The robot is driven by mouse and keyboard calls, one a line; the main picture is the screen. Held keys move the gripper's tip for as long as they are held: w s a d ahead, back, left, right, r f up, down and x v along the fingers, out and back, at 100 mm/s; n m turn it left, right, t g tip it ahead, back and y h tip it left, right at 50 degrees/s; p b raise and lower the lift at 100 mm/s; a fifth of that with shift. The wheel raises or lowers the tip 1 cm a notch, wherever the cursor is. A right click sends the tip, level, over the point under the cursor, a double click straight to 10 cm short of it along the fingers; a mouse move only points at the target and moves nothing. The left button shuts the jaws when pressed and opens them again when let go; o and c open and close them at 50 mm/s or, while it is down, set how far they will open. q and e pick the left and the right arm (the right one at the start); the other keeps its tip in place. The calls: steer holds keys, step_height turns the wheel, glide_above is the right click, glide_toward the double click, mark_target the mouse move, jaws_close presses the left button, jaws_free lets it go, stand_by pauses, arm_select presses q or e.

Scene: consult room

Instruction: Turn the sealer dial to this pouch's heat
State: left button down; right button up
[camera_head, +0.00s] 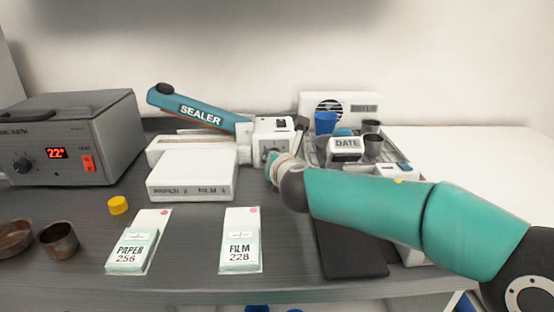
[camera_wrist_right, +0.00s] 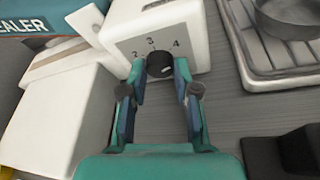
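The sealer has a teal lever arm (camera_head: 200,112) raised at an angle, and a white housing (camera_head: 274,127). In the right wrist view its black round dial (camera_wrist_right: 160,65) sits on the white front face, with the numbers 2, 3 and 4 visible around it. I cannot tell which number it points to. My right gripper (camera_wrist_right: 161,73) is open, its fingertips on either side of the dial with small gaps showing. In the head view the gripper hides most of the dial. A PAPER 256 pouch (camera_head: 137,243) and a FILM 228 pouch (camera_head: 240,241) lie on the bench. My left gripper is not in view.
A white block (camera_head: 193,176) before the sealer carries lettering that seems to read PAPER 2, FILM 4. A grey bath (camera_head: 75,135) showing 22° stands left. Brown cups (camera_head: 59,240) and a yellow cap (camera_head: 118,205) are nearby. A rack (camera_wrist_right: 262,62) stands right of the dial.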

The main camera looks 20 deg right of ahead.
steer(key=o, duration=0.4)
steer(key=shift+f, duration=0.2)
steer(key=shift+r, duration=0.1)
steer(key=v, duration=1.2)
